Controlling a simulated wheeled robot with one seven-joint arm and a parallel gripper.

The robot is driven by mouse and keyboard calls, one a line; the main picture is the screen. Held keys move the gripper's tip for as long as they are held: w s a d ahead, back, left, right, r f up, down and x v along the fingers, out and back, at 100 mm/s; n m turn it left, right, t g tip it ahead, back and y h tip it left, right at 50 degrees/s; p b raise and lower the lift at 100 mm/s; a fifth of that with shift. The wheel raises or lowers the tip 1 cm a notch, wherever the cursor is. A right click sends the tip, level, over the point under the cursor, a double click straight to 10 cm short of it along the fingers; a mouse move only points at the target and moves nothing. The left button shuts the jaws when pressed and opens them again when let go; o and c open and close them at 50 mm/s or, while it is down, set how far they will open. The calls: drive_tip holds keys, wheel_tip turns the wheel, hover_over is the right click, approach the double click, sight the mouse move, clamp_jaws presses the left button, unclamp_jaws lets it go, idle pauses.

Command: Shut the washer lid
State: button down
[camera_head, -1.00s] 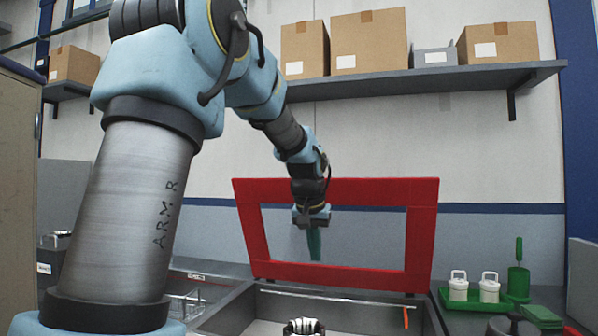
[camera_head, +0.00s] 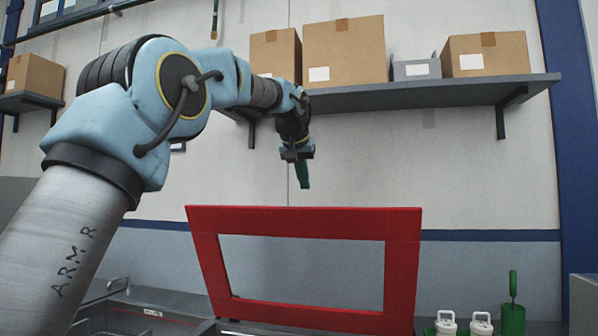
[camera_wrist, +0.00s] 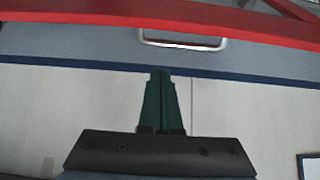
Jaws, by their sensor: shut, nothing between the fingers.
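The washer lid (camera_head: 304,222) is a red frame with a large rectangular opening. It stands raised, tilted up against the view of the back wall. My gripper (camera_head: 304,186) has green fingers, shut and empty, pointing down just above the lid's top edge in the head view. In the wrist view my gripper (camera_wrist: 160,72) shows its fingertips together, apart from the lid. There the red lid edge (camera_wrist: 90,24) crosses the top of the picture, with a silver handle (camera_wrist: 182,42) beside it. The washer's tub is mostly below the head view.
A grey shelf (camera_head: 430,96) with cardboard boxes (camera_head: 344,52) is on the wall behind my arm. White lidded canisters (camera_head: 446,322) and a green-handled tool (camera_head: 513,300) stand at lower right. A metal sink (camera_head: 125,312) is at lower left.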

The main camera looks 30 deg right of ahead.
drive_tip(key=f, duration=0.2)
drive_tip(key=f+p, duration=0.1)
drive_tip(key=f, duration=0.1)
drive_tip(key=shift+w+d+f, duration=0.1)
drive_tip(key=shift+w+d, duration=0.25)
drive_tip(key=shift+d, duration=0.05)
drive_tip(key=shift+s+a+f, duration=0.15)
drive_tip(key=shift+s+f, duration=0.05)
drive_tip(key=shift+f, duration=0.05)
drive_tip(key=shift+s+a+f, duration=0.25)
drive_tip(key=shift+s+a, duration=0.1)
